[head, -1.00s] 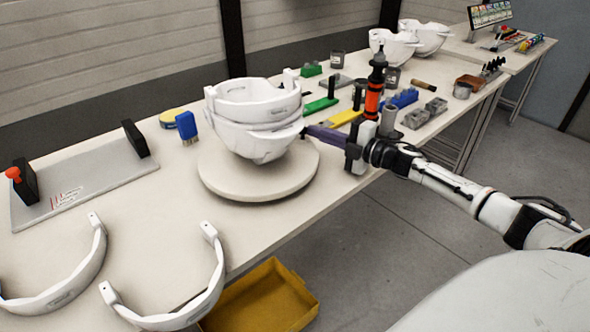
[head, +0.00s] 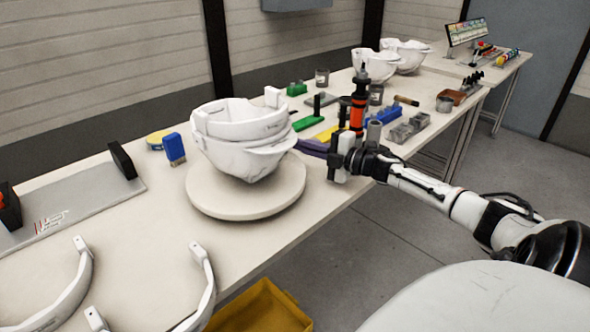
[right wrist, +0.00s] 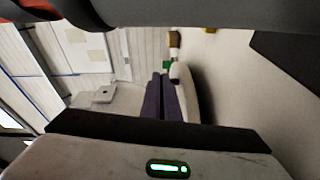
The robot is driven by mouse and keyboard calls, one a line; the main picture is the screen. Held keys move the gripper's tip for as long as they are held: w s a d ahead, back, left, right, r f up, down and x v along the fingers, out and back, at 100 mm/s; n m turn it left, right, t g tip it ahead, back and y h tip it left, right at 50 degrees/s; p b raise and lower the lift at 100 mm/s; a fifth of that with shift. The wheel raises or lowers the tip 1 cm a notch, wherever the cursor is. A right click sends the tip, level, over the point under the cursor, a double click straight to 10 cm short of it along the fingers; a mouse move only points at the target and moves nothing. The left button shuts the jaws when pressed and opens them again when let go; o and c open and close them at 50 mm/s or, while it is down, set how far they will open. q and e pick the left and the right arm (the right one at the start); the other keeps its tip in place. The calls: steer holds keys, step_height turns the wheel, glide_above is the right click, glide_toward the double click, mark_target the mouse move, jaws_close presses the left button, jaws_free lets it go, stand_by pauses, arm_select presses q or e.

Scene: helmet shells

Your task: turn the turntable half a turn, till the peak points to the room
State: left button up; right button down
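The round cream turntable (head: 215,207) stands on the table near its front edge. A white helmet shell (head: 235,158) rests on it, with a pale band-like upper part (head: 235,122). A flared edge of the shell shows on the right side; I cannot tell surely which way the peak points. My right gripper (head: 312,148) is right of the turntable, its purple fingers beside the turntable and shell. In the right wrist view its fingers (right wrist: 163,98) lie together with nothing seen between them, close beside a pale curved edge. Whether they touch it is unclear. My left gripper is out of view.
An orange-and-black tool (head: 358,112) stands behind my right gripper. A blue brush (head: 174,149) and a grey plate fixture (head: 75,205) are left of the turntable. White curved bands (head: 203,285) lie in front. A yellow bin (head: 262,308) is below the table edge.

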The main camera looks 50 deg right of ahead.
steer(key=shift+w+d+r, duration=0.15)
steer(key=shift+d+r, duration=0.05)
steer(key=shift+r, duration=0.3)
steer(key=shift+s+d+f, duration=0.1)
steer(key=shift+s+f, duration=0.3)
steer(key=shift+s, duration=0.25)
arm_select(q)
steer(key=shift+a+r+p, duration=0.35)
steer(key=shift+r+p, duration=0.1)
steer(key=shift+p, duration=0.65)
arm_select(e)
steer(key=s, duration=0.3)
steer(key=s+d, duration=0.1)
steer(key=s, duration=0.5)
steer(key=shift+d+r, duration=0.1)
steer(key=shift+d, duration=0.1)
